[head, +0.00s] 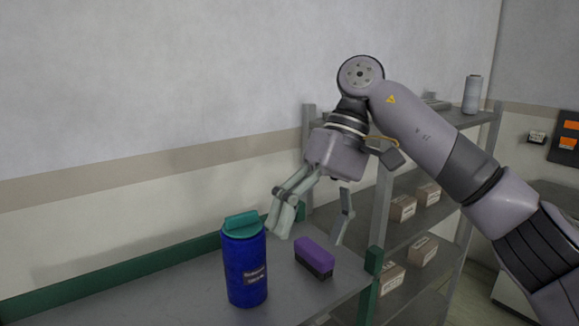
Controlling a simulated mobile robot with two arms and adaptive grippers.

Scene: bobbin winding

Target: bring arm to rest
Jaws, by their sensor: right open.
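My right arm comes in from the right and bends over the workbench. My right gripper (312,226) is open and empty, its fingers spread and pointing down above the bench. Below and between the fingers in the picture, a purple-topped dark block (314,257) lies on the bench, apart from them as far as I can tell. A blue bottle (244,272) with a teal lid and a dark label stands upright to the left of the gripper. My left gripper is not in view.
The grey bench top (190,290) has a green raised edge (150,263) at the back and is clear on the left. A grey shelf rack (395,250) behind my arm holds several small cardboard boxes (403,208) and a pale cylinder (472,95) on top.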

